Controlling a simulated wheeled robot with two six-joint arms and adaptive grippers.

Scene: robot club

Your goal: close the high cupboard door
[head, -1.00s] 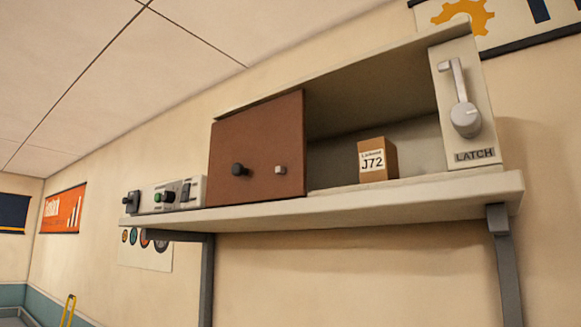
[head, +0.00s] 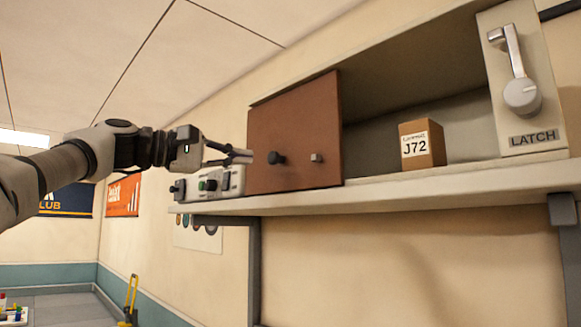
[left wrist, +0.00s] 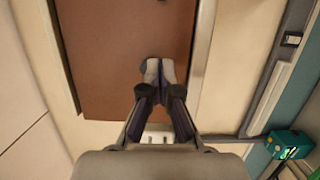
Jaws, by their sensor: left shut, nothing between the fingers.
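The cupboard's brown door (head: 297,120) covers the left part of the high cupboard, and the right part is open. The door bears a black knob (head: 276,158) and a small grey knob (head: 317,158). My left gripper (head: 247,156) is shut and empty, its tips close to the door's left edge, left of the black knob. In the left wrist view the closed tips (left wrist: 160,68) show against the brown door (left wrist: 105,45); I cannot tell whether they touch it. A latch panel (head: 545,120) with a lever stands at the cupboard's right end. My right gripper is out of view.
A box marked J72 (head: 433,150) stands inside the open part. The shelf (head: 400,190) carries the cupboard, with a small control panel (head: 210,184) at its left end.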

